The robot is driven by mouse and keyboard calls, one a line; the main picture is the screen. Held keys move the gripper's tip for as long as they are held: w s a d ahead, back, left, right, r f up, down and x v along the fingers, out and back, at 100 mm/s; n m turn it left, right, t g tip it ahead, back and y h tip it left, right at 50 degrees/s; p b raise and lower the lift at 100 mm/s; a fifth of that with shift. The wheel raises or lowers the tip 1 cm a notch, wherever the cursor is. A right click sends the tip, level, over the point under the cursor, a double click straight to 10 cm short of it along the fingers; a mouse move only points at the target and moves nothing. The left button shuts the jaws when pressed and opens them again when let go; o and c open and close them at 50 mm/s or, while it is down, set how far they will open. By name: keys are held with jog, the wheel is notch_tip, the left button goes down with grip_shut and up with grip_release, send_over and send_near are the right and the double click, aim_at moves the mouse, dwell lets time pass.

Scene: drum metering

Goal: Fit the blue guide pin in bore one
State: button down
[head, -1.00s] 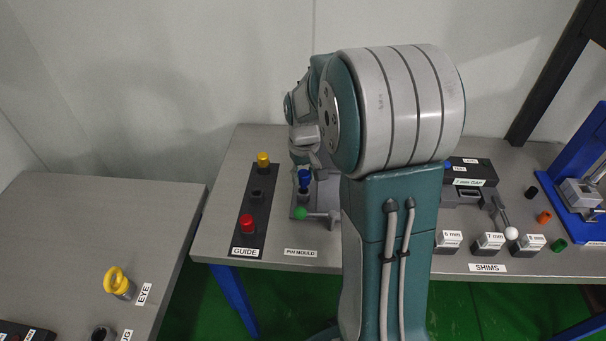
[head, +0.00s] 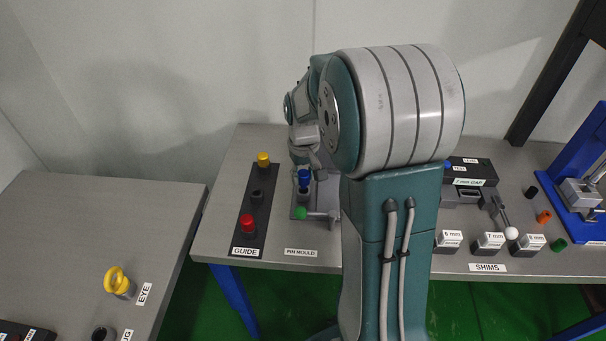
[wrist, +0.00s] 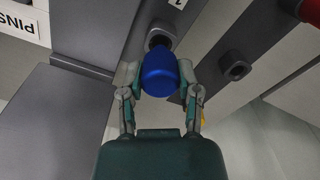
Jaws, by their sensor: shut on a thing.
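The blue guide pin (head: 304,178) is held over the pin mould (head: 325,195) in the head view. In the wrist view my gripper (wrist: 158,78) is shut on the blue pin's rounded head (wrist: 160,74), one finger on each side. The pin's dark lower end meets the mouth of a bore (wrist: 161,36) beside a label "1" (wrist: 178,3). The pin's head stands clear of the block. How far its end sits in the bore is hidden by the head.
The GUIDE rack (head: 265,185) at left holds a yellow pin (head: 263,159) and a red pin (head: 247,223), with an empty socket (head: 257,196) between. Shim blocks (head: 488,243) stand at right.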

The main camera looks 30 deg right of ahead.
aim_at(304, 183)
jog(key=shift+f, duration=1.55)
jog(key=shift+c, duration=1.2)
grip_release()
notch_tip(304, 183, up, 12)
jog(key=shift+f, duration=0.1)
